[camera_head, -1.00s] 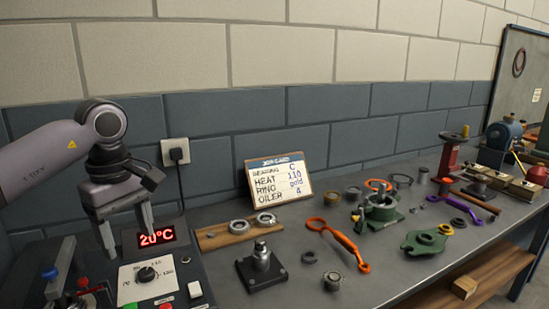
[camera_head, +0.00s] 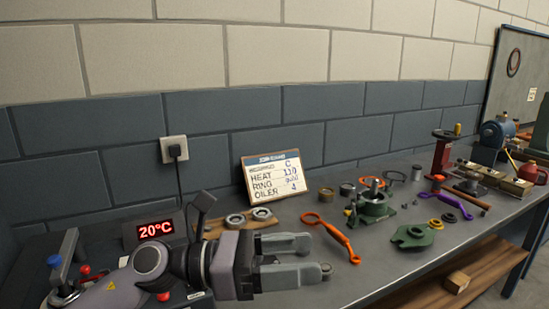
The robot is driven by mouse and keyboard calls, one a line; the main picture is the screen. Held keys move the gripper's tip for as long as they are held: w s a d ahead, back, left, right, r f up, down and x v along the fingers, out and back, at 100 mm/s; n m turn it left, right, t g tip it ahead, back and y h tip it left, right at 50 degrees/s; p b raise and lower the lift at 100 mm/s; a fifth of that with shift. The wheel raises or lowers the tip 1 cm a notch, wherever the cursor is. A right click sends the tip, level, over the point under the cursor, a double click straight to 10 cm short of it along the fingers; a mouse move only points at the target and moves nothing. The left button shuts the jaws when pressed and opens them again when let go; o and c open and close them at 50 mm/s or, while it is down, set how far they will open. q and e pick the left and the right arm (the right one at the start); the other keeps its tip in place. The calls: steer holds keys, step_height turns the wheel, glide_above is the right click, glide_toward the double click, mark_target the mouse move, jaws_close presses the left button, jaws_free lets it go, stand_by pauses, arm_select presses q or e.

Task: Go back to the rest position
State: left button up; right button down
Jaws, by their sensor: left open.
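The fingers and wrist cover part of the bench top, including the spot in front of the wooden board (camera_head: 268,243) with bearing rings. My right gripper is not in view.
The heater's display (camera_head: 156,230) reads 20°C. A job card (camera_head: 273,178) leans by the wall. An orange spanner (camera_head: 330,233), a green housing (camera_head: 373,207) and a green cover (camera_head: 412,237) lie to the right. Bare bench top (camera_head: 385,268) shows at the front.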

arm_select(q)
steer(key=w+a+r+n+t+y, duration=0.1)
steer(key=w+a+n+t, duration=0.15)
steer(key=n+t, duration=0.65)
steer(key=w+a+r+n+t, duration=0.1)
steer(key=a+n+t, duration=0.4)
steer(key=n, duration=0.5)
steer(key=a+f+n+t+y, duration=0.4)
steer(key=a+f+n+y, duration=0.85)
steer(key=n, duration=0.65)
steer(key=s+a+f+n+g+y, duration=0.3)
steer(key=s+f+n+g+y, duration=0.3)
steer(key=f, duration=0.4)
steer(key=s+a+f+n+g, duration=0.1)
steer(key=s+f+n+g, duration=0.3)
steer(key=s, duration=0.5)
steer(key=s+a+f+n+g, duration=0.2)
steer(key=s+f+g, duration=0.35)
steer(key=s, duration=0.35)
steer(key=w+d+f+t+h+b, duration=0.1)
steer(key=w+f+t+b, duration=0.1)
steer(key=f, duration=0.4)
steer(key=w+d+f+t+h+b, duration=0.2)
steer(key=w+f+t, duration=0.2)
steer(key=f, duration=0.3)
steer(key=shift+w+f+t, duration=0.2)
steer(key=shift+w+t, duration=0.05)
steer(key=shift+t, duration=0.5)
